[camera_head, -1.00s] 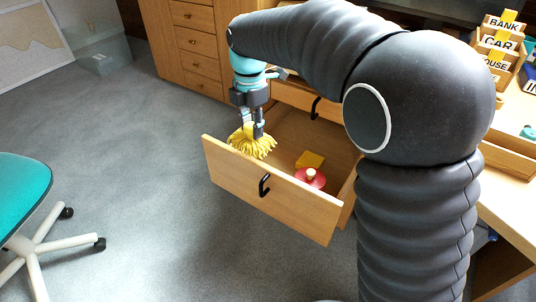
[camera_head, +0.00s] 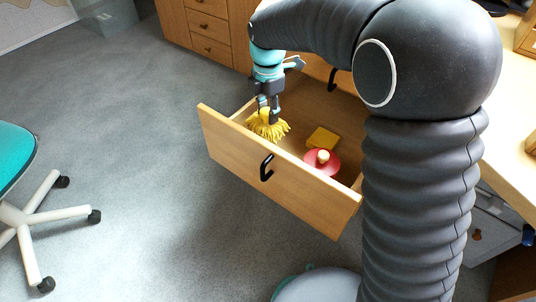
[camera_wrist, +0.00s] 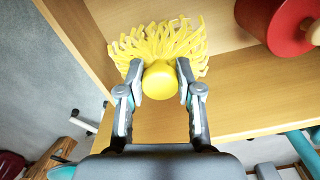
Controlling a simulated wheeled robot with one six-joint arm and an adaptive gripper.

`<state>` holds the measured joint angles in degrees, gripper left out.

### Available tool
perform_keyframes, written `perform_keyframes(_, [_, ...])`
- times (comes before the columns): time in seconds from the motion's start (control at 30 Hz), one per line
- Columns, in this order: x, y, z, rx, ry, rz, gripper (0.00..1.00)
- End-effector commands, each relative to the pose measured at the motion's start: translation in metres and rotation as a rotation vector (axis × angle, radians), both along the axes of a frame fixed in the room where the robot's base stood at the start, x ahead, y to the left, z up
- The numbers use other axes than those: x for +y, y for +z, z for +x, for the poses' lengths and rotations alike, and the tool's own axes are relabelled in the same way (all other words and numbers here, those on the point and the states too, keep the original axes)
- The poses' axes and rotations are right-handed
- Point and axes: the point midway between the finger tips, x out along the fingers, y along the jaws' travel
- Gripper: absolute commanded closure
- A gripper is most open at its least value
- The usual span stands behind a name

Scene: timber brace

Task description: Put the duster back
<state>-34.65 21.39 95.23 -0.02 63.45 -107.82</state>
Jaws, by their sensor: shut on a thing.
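The duster is a tuft of yellow strands (camera_head: 262,129) with a round yellow knob (camera_wrist: 160,80). My gripper (camera_head: 268,108) is shut on the knob from above, with one finger on each side in the wrist view (camera_wrist: 161,72). The duster is at the left end of an open wooden drawer (camera_head: 235,150), just behind its front panel. Its strands spread out below the fingers. I cannot tell whether they touch the drawer floor.
In the drawer, right of the duster, lie a red round thing with a pale knob (camera_head: 322,165) and a yellow block (camera_head: 322,138). A teal chair (camera_head: 15,160) stands at left. Grey floor is clear between chair and drawer. A desk (camera_head: 505,150) is at right.

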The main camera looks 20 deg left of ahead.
Motion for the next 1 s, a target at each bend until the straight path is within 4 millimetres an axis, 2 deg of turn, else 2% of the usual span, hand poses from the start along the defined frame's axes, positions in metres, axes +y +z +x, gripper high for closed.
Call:
perform_keyframes(0.3, [0.000, -0.048, 0.000, 0.001, 0.000, -0.001, 0.98])
perform_keyframes(0.57, [0.000, -0.066, 0.000, 0.000, 0.000, 0.000, 0.98])
perform_keyframes(0.83, [0.000, -0.104, 0.000, 0.000, 0.000, 0.000, 0.98])
perform_keyframes(1.0, [0.000, -0.107, 0.000, -0.002, 0.000, 0.001, 0.98])
